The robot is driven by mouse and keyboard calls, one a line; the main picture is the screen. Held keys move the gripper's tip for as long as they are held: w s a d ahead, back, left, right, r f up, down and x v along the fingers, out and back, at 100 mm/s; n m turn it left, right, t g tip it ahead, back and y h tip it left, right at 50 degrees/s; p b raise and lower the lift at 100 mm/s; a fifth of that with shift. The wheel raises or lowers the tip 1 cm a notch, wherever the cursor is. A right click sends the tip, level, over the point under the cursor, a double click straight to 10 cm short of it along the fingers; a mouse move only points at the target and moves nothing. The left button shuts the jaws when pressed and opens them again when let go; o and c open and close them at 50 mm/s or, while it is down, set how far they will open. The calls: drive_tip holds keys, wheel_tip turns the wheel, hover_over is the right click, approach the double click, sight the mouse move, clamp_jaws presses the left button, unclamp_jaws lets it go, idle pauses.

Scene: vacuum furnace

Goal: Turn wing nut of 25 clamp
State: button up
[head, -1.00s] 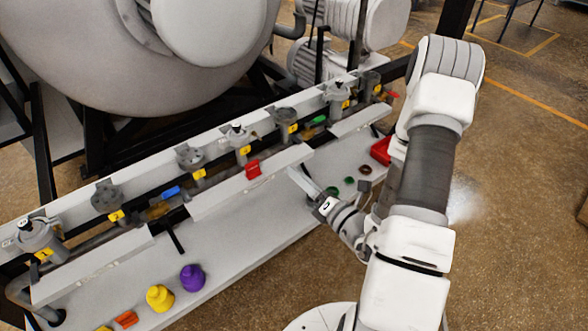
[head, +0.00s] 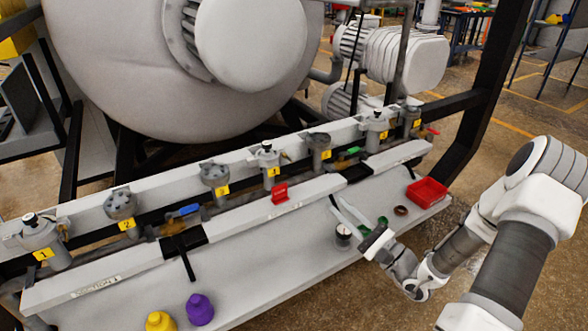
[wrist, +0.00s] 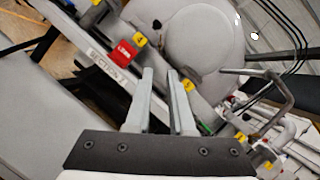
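My gripper (head: 345,211) is over the front shelf, near its right half. In the wrist view its two pale fingers (wrist: 163,102) stand apart with nothing between them, so it is open. I cannot make out a clamp marked 25 or its wing nut in either view. A row of grey ports with numbered yellow tags runs along the rail; one has tag 1 (head: 42,254) and another tag 2 (head: 127,225). A small round black-and-white part (head: 343,236) stands on the shelf just below my fingers, apart from them as far as I can tell.
A red tray (head: 427,192) sits at the shelf's right end, near green and brown rings (head: 401,210). A red tag (head: 280,193) stands on the ledge. Purple (head: 199,309) and yellow (head: 160,321) bottles stand at the front left. The large grey furnace vessel (head: 120,70) fills the back.

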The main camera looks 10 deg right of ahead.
sight(290, 160)
drive_tip(key=x, duration=1.7)
drive_tip(key=shift+a, duration=0.1)
clamp_jaws()
